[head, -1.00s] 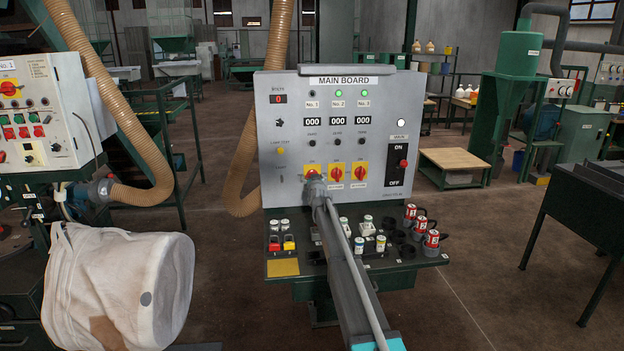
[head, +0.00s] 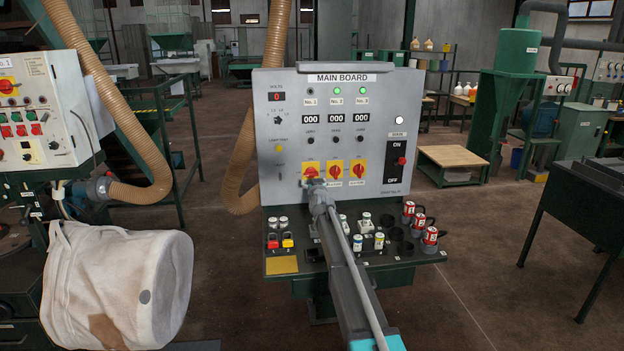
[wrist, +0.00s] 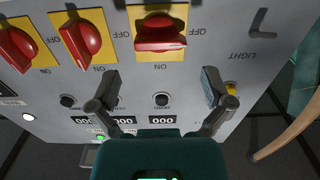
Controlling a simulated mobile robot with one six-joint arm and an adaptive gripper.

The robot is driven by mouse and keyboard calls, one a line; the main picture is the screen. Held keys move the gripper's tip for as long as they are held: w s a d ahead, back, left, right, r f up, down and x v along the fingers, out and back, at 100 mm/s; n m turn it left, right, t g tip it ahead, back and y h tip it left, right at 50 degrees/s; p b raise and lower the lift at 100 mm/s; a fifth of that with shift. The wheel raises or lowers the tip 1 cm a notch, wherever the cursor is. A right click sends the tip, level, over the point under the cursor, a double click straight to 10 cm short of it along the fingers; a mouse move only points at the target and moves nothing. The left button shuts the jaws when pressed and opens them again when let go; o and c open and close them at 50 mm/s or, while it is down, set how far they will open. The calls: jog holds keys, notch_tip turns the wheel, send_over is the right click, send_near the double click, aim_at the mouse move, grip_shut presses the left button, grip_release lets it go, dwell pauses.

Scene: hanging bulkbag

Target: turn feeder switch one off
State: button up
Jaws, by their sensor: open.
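Feeder switch one (head: 310,172) is the leftmost of three red rotary switches on yellow plates on the main board (head: 285,150). In the wrist view, which shows the board upside down, switch one (wrist: 160,38) is at top centre. Its red handle lies crosswise, level with the OFF marks. Switches two (wrist: 84,39) and three (wrist: 17,46) have handles turned more upright. My gripper (wrist: 162,88) is open and empty, its fingers apart from the switch handle. In the head view my gripper (head: 318,190) is just below switch one, which shows above it.
Lamp No.1 (head: 310,92) is dark; lamps No.2 (head: 337,91) and No.3 (head: 362,91) are green. Plugs and small padlocks crowd the shelf (head: 283,265) below the board. A tan hose (head: 250,150) hangs left of the board. A white bulk bag (head: 110,290) is at left.

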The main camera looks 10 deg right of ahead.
jog(key=shift+s, duration=2.8)
